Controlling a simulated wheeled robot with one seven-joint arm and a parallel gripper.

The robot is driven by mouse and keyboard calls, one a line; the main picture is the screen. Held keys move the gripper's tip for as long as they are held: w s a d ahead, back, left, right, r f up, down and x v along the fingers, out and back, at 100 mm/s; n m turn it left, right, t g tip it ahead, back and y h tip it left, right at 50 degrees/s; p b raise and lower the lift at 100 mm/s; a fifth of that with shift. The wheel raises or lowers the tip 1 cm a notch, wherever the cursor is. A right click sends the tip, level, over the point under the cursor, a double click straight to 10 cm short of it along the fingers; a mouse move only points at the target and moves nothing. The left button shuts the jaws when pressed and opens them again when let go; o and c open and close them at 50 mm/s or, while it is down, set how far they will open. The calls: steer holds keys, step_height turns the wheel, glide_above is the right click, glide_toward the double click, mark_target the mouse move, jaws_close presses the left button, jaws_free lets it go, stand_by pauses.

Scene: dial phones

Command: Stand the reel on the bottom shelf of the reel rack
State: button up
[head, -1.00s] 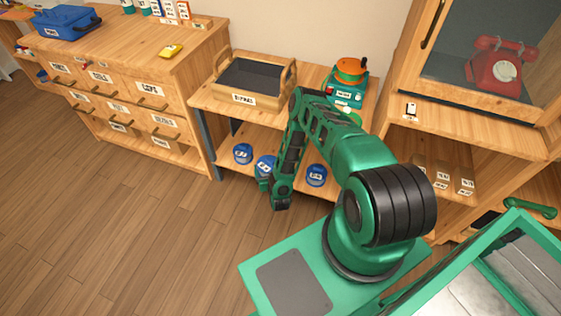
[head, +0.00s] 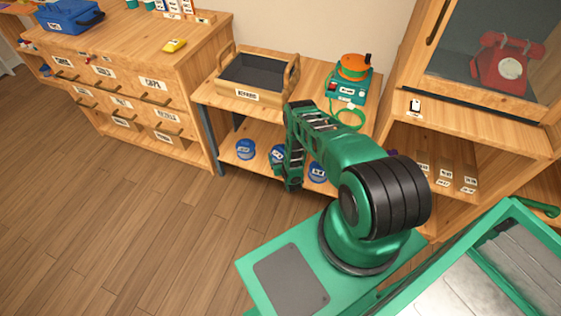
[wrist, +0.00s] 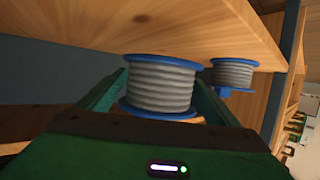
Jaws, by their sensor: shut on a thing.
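In the wrist view, a reel with blue flanges and grey ribbed cable (wrist: 160,88) sits between the two green fingers of my gripper (wrist: 160,95), which is shut on it. In the head view this looks like the middle blue reel (head: 278,152), partly hidden by my arm. It is at the bottom shelf (head: 230,165) of the wooden reel rack, between two other reels. The held reel's upper flange in the wrist view is close to a wooden board (wrist: 180,28); I cannot tell whether they touch.
A left reel (head: 245,149) and a right reel (head: 317,172) stand on the bottom shelf. The rack's top carries a wooden tray (head: 258,96) and a green device with an orange reel (head: 354,68). A dark rack leg (head: 208,140) is at the left.

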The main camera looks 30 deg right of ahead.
steer(key=shift+f, duration=1.8)
steer(key=o, duration=1.4)
steer(key=shift+s, duration=0.1)
steer(key=v, duration=1.2)
